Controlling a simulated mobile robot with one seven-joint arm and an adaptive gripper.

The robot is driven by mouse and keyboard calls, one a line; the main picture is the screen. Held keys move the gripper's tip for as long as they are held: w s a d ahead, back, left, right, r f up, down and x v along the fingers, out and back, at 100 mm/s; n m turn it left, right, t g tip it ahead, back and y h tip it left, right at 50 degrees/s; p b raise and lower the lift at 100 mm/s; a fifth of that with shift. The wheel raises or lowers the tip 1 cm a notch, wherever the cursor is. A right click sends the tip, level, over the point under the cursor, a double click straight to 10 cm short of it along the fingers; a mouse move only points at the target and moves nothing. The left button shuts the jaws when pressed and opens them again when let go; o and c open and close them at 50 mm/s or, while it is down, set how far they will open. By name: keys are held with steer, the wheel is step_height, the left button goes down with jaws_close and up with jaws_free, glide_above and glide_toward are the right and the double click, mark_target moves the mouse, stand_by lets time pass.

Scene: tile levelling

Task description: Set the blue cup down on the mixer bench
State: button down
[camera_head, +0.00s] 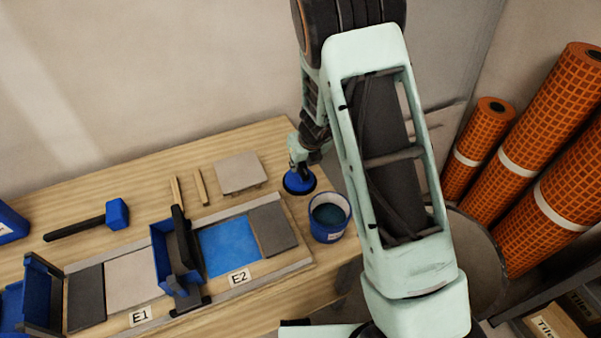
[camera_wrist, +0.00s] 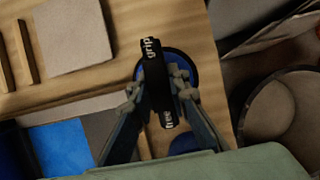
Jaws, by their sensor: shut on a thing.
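The blue cup (camera_head: 299,182) is a round blue suction cup. In the wrist view the blue cup (camera_wrist: 188,63) shows under a black bar handle (camera_wrist: 155,80) marked "grip" and "free". My gripper (camera_head: 304,160) is shut on the handle; in the wrist view my gripper (camera_wrist: 158,92) has one finger on each side of it. The cup is over the right end of a wooden bench (camera_head: 255,143). I cannot tell whether it touches the wood. No label shows whether this is the mixer bench.
A bucket (camera_head: 328,222) of dark liquid stands close beside the cup. A loose tile (camera_head: 238,172) and two wooden strips lie to the left. A tile row with a blue tile (camera_head: 230,246), blue-black tools and a mallet (camera_head: 115,214) fill the bench. Orange rolls (camera_head: 480,150) stand right.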

steer(key=shift+w+d+f, duration=0.1)
steer(key=shift+w+f, duration=0.25)
steer(key=shift+f, duration=0.1)
steer(key=shift+w+f+b, duration=0.15)
steer(key=shift+f+b, duration=0.85)
steer(key=shift+f, duration=0.6)
steer(key=shift+f, duration=0.15)
steer(key=c, duration=1.8)
jaws_free()
steer(key=shift+c, duration=0.2)
steer(key=shift+r, duration=0.35)
steer(key=p+v, duration=0.4)
steer(key=v, duration=0.7)
steer(key=shift+s+r+p, duration=0.25)
steer(key=shift+s+p, duration=0.05)
steer(key=shift+s, duration=0.05)
steer(key=shift+d, duration=0.1)
